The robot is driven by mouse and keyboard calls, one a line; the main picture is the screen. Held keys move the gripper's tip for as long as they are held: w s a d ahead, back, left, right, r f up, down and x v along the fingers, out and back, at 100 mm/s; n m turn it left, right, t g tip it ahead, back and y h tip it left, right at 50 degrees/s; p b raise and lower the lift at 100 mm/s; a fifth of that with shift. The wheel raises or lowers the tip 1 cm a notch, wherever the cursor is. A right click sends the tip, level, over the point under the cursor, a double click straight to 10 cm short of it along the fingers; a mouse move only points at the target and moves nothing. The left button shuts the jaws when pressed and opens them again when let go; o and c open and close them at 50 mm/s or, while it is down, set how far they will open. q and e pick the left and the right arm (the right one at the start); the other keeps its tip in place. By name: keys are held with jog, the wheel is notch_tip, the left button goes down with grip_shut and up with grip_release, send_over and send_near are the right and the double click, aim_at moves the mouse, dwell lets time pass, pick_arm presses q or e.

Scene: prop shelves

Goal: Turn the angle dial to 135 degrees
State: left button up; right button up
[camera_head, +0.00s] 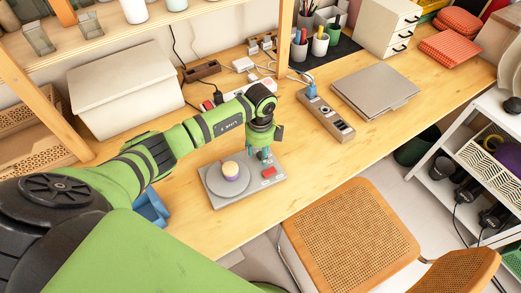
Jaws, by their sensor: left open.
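A grey device that looks like the angle dial (217,186) lies on the wooden desk. It has a round grey disc with a short knob (231,171), yellowish on top and purple below, and a red block or button at its right side. Its degree marks are too small to read. My left gripper (264,155) points down over the device's back right part, to the right of the knob and behind the red part. It is open and apart from the knob. Whether its fingertips touch the plate, I cannot tell. My right gripper is not in view.
A wooden post (285,38) stands behind my left gripper. A power strip (326,118) and a closed laptop (375,90) lie to the right. A blue container (151,208) is left of the device, partly hidden by my arm. A woven chair (350,235) stands at the front edge.

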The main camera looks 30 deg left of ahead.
pick_arm(q)
grip_shut()
